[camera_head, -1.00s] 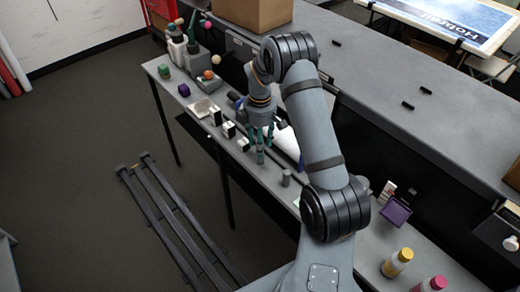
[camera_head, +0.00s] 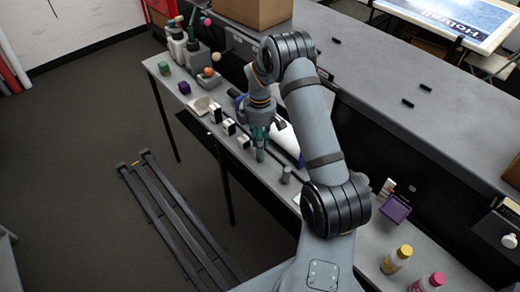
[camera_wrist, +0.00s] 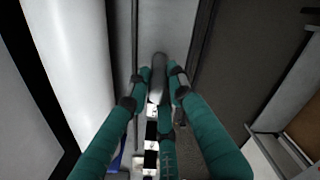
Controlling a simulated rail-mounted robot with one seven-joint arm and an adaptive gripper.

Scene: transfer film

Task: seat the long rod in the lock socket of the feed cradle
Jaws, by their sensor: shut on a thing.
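My gripper (camera_head: 260,150) has teal fingers and hangs low over the narrow grey bench. In the wrist view my gripper (camera_wrist: 158,82) has its fingertips drawn in around a dark grey rod (camera_wrist: 158,68), which I take as the long rod. Its far end is hard to make out. A row of black and white blocks, seemingly part of the feed cradle (camera_head: 243,142), stands just left of the fingers. These blocks show below the fingertips in the wrist view (camera_wrist: 151,145). I cannot tell which part is the lock socket.
A short grey cylinder (camera_head: 285,175) stands on the bench to the right of my fingers. A white roll (camera_head: 286,138) lies close behind them. A purple tray (camera_head: 395,209) and bottles (camera_head: 397,260) are at the lower right.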

